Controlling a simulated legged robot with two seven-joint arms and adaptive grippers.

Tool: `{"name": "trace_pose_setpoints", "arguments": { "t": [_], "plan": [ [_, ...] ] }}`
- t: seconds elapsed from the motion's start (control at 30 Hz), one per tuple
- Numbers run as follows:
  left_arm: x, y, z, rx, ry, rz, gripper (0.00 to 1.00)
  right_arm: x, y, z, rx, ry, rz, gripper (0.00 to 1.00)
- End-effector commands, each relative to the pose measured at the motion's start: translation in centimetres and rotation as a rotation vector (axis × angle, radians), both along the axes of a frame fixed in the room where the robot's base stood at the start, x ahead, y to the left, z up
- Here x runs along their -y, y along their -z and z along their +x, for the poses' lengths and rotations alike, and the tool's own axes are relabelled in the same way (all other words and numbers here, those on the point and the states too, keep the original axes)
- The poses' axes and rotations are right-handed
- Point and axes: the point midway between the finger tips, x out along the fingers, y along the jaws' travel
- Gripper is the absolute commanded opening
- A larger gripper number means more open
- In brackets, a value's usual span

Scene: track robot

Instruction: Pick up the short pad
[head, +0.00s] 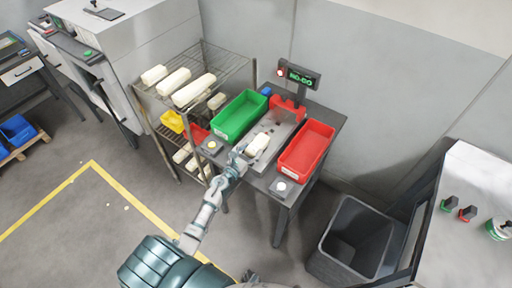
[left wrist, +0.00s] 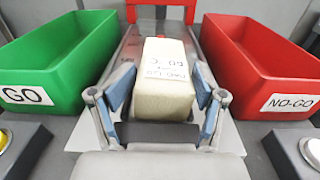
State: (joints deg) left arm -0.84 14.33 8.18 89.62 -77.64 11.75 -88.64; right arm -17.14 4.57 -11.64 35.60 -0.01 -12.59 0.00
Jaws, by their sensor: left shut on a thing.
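The short pad (left wrist: 163,85) is a cream block with a white printed label on top. It lies on the grey metal plate between the green and red bins. In the head view the pad (head: 258,144) shows just beyond my left gripper (head: 240,158). I cannot tell whether the pad touches the plate. My right gripper is not in view.
A green GO bin (head: 239,117) stands left of the plate and a red NO-GO bin (head: 307,150) right of it. A wire rack (head: 225,62) with longer pads is at left. A dark waste bin (head: 352,240) stands on the floor at right.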

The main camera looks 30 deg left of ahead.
Motion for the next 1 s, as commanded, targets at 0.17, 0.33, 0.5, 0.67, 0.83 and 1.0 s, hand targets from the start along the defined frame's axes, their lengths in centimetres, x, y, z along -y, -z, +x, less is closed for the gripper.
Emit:
{"name": "trace_pose_setpoints", "arguments": {
  "t": [0.17,0.33,0.5,0.67,0.83,1.0],
  "plan": [
    [0.4,0.1,0.2,0.002,0.022,-0.016,0.25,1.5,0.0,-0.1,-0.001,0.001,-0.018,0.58],
    [0.3,0.2,0.2,0.001,0.019,-0.016,0.25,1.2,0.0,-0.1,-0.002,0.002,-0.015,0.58],
    [0.2,0.1,0.2,0.0,0.016,-0.012,0.13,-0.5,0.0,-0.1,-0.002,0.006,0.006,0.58],
    [0.1,-1.0,0.2,0.0,0.014,-0.007,0.13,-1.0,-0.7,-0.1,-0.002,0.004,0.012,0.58],
    [0.1,-3.5,0.2,0.003,0.015,-0.006,0.06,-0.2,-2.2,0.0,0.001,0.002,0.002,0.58],
    [-0.2,-3.6,-2.6,0.0,0.015,-0.009,0.05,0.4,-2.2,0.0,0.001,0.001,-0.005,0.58]
  ]
}}
